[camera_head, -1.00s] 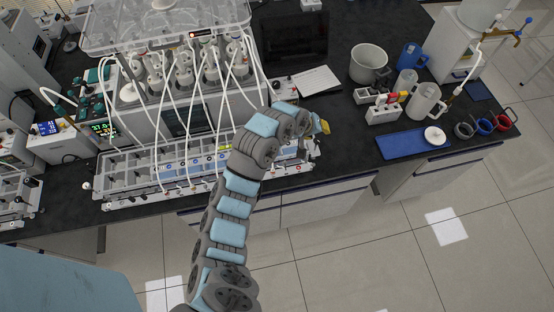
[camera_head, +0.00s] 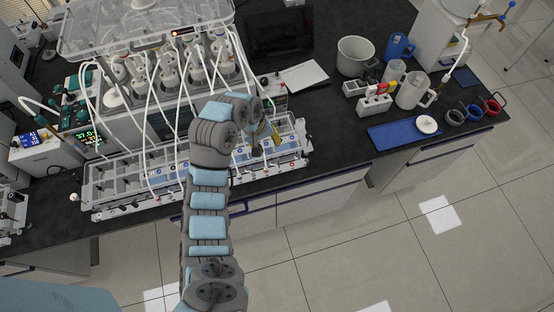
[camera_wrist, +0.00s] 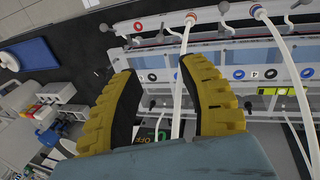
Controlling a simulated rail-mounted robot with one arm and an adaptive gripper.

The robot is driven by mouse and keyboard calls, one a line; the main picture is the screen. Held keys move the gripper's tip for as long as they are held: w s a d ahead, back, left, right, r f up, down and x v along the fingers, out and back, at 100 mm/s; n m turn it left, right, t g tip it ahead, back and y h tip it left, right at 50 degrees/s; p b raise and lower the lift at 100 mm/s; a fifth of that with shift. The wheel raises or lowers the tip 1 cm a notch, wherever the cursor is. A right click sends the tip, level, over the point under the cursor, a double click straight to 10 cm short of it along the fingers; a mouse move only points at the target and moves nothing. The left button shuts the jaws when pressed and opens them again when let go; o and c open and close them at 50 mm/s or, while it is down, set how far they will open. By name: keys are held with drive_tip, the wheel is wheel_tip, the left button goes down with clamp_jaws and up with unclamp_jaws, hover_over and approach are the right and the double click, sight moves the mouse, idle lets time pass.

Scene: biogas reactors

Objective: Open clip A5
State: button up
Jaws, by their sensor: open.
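In the wrist view my gripper (camera_wrist: 158,72) is open, with two yellow ribbed fingers apart. A white tube (camera_wrist: 181,75) passes through the space between the fingers as seen from the wrist, near the right finger. I cannot tell how far it is from them. Beyond the fingertips is a pale rail rack (camera_wrist: 215,57) with blue, red and black rings. No readable label marks clip A5, so I cannot tell which part it is. In the head view my gripper (camera_head: 273,134) is over the right part of the clear-walled rack (camera_head: 120,180), partly hidden by my arm.
Reactor vessels (camera_head: 168,72) with many white tubes stand behind the rack. A second white tube (camera_wrist: 285,70) runs close by on the right. A blue tray (camera_head: 392,137), a grey pot (camera_head: 355,55) and jugs stand to the right. The counter between rack and tray is clear.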

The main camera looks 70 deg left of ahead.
sight(277, 159)
drive_tip(key=shift+x, duration=6.3)
clamp_jaws()
